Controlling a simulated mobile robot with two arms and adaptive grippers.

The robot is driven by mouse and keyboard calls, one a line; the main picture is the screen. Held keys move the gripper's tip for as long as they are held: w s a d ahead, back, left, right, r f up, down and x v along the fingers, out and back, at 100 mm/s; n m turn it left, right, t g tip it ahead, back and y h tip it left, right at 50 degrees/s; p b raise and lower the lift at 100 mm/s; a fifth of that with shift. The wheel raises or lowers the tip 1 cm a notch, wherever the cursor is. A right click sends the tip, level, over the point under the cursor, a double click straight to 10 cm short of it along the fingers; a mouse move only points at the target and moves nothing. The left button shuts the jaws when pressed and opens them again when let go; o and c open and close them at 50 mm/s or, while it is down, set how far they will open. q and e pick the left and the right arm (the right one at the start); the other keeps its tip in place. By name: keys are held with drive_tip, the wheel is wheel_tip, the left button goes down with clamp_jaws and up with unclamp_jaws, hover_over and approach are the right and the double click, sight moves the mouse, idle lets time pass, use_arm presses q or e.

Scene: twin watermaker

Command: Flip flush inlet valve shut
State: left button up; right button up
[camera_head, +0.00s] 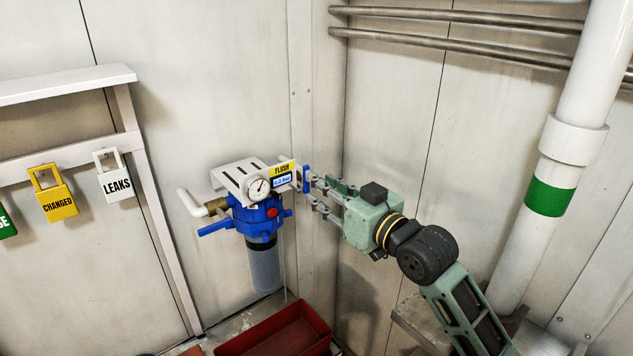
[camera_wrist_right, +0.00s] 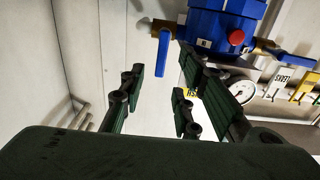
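The flush filter unit (camera_head: 262,215) has a blue head, a clear bowl, a gauge and a yellow FLUSH label (camera_head: 282,168). A blue lever (camera_head: 306,178) stands upright on its right side, across the brass fitting; it also shows in the right wrist view (camera_wrist_right: 163,52), hanging down in that turned picture. A second blue lever (camera_head: 214,229) lies nearly level on the left, by the white pipe. My right gripper (camera_head: 313,193) is open beside the right lever, with that lever ahead of the finger gap. Contact is unclear. My left gripper is out of view.
A red bin (camera_head: 277,332) is below the filter. Metal walls form a corner close behind the gripper. A thick white pipe (camera_head: 567,140) stands at the right. Hanging tags LEAKS (camera_head: 115,180) and CHANGED (camera_head: 57,202) are on the left rack.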

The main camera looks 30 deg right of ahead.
drive_tip(key=shift+s+d, duration=0.15)
drive_tip(key=shift+s, duration=1.75)
